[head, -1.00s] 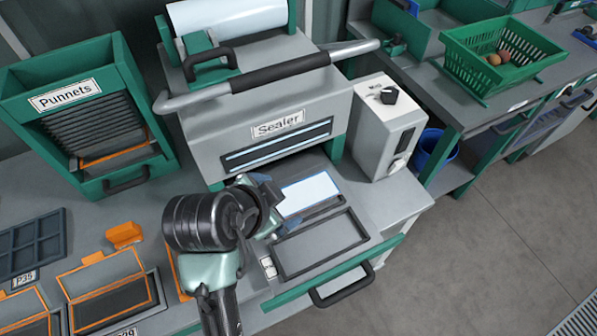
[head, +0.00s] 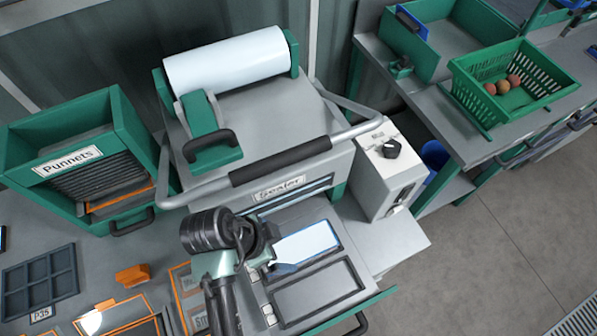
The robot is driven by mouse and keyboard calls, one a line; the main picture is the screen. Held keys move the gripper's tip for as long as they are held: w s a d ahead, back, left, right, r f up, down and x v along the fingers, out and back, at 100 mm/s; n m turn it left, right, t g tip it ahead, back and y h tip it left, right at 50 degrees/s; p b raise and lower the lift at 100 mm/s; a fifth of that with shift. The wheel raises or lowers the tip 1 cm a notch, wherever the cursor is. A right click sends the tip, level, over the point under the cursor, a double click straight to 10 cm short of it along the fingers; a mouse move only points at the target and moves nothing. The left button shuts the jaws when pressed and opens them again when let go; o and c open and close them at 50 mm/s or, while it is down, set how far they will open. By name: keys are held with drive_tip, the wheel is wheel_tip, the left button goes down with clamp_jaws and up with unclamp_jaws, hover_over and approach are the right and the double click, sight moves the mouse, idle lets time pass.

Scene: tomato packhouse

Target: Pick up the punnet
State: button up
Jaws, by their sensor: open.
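A pale-topped rectangular piece (head: 305,242), which may be a sealed punnet, lies at the mouth of the sealer (head: 278,188), behind a dark rectangular recess (head: 318,292). My gripper (head: 276,250) is open at the left end of that piece, seen from above. Its fingers are partly hidden by the wrist, and I cannot tell whether they touch the piece. Dark stacked trays show in the green dispenser labelled "Punnets" (head: 68,161) at the left.
The sealer's bar handle (head: 280,160) and grey control box (head: 385,165) stand close behind and right of my gripper. A divided tray (head: 40,282) and an orange block (head: 132,275) lie at left. A green basket (head: 515,85) holds several round fruits. Floor at right is clear.

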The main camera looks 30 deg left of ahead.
sight(298, 247)
drive_tip(key=shift+x, duration=1.05)
drive_tip(key=shift+w+d+f, duration=0.15)
drive_tip(key=shift+w+f, duration=0.1)
drive_tip(key=shift+f, duration=0.05)
drive_tip(key=shift+w+p+x, duration=0.15)
drive_tip(key=shift+p+x, duration=0.2)
drive_tip(key=shift+x, duration=0.8)
drive_tip(key=shift+w+p+x, duration=0.15)
drive_tip(key=shift+p+x, duration=0.2)
drive_tip(key=shift+x, duration=0.8)
drive_tip(key=shift+d+r, duration=0.1)
drive_tip(key=shift+r, duration=0.1)
drive_tip(key=c, duration=1.1)
